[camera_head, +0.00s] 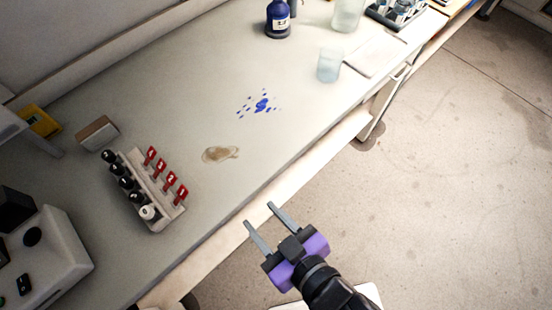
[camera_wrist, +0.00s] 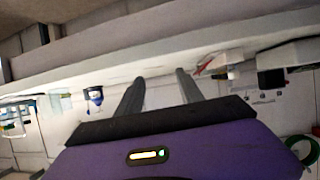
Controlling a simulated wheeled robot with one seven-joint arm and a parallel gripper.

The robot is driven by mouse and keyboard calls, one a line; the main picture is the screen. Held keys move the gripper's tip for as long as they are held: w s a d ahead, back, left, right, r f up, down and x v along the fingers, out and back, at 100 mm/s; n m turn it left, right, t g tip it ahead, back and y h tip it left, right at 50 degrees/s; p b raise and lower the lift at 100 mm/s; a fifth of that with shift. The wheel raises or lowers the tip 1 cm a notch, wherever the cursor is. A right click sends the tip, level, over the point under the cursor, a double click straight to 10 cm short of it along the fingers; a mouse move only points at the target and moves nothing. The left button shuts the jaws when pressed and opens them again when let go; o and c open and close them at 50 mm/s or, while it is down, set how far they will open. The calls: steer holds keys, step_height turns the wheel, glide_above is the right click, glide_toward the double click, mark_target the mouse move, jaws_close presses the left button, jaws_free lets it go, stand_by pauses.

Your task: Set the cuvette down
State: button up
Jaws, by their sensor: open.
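My gripper (camera_head: 259,213), purple with two grey fingers, is open over the front edge of the bench, with nothing between the fingers. It also shows open and empty in the wrist view (camera_wrist: 158,76). A pale rack (camera_head: 160,190) stands on the bench to the left of my gripper, clearly apart from it. It holds a row of black-capped vials (camera_head: 124,183), one white-capped vial (camera_head: 147,212) at its near end, and red numbered tags (camera_head: 169,178). I cannot make out a separate cuvette for certain in either view.
A brown stain (camera_head: 220,154) and blue spots (camera_head: 262,105) mark the bench top (camera_head: 200,105). A clear beaker (camera_head: 329,65) and a blue bottle (camera_head: 278,20) stand farther back. A grey device (camera_head: 45,255) is at lower left. The mid-bench is otherwise clear.

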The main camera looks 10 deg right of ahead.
steer(key=s+d+r+m+t+h, duration=0.1)
steer(key=s+d+r+m+h, duration=0.1)
steer(key=s+d, duration=0.4)
steer(key=s+d+r+m+t+h, duration=0.2)
steer(key=s+d, duration=0.5)
steer(key=d, duration=0.5)
steer(key=shift+d+r+m+h, duration=0.3)
steer(key=shift+r+m+h, duration=0.5)
steer(key=shift+r, duration=0.05)
